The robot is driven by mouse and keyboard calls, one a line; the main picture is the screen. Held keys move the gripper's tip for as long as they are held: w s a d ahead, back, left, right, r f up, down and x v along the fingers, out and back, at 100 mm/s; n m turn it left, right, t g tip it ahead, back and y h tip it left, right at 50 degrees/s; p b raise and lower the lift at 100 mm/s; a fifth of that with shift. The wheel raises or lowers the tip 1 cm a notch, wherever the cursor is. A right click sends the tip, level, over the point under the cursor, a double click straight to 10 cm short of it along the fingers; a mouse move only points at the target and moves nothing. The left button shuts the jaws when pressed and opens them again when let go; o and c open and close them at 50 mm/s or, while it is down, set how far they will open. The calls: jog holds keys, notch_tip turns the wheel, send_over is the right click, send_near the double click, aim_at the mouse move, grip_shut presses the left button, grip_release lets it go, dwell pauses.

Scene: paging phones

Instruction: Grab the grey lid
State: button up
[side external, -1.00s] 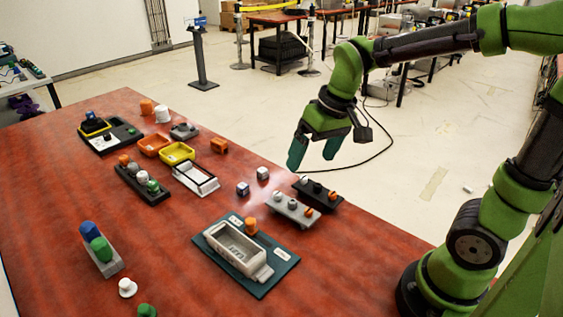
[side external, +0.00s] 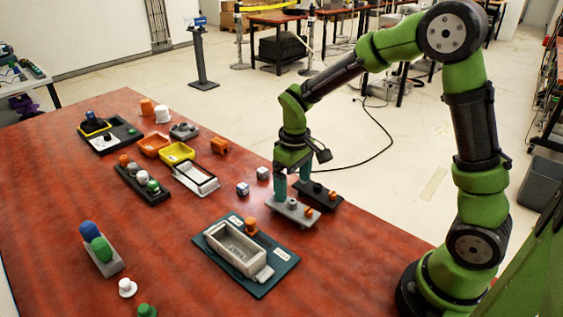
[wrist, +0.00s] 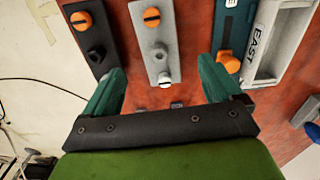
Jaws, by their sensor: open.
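A grey strip (side external: 285,212) lies on the red table, with an orange slotted cap and a grey cap on it. The grey cap (wrist: 160,48) is the likely grey lid; in the wrist view it stands on the strip between the orange slotted cap (wrist: 152,18) and a small grey piece (wrist: 165,79). My gripper (side external: 292,191) points down over this strip and hides part of it. In the wrist view my gripper (wrist: 162,66) is open and empty, its green fingers on either side of the grey strip. I cannot tell whether they touch anything.
A black strip (wrist: 83,35) with orange and black caps lies close beside the grey strip. A dark green board (side external: 284,273) with a grey tray (side external: 236,251) is nearer the camera. Small cubes (side external: 243,188), trays and other caps stand farther left.

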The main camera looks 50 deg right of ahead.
aim_at(292, 201)
jog(key=shift+w+f, duration=0.1)
jog(key=shift+f, duration=3.3)
jog(key=c, duration=1.2)
jog(key=shift+r, duration=0.2)
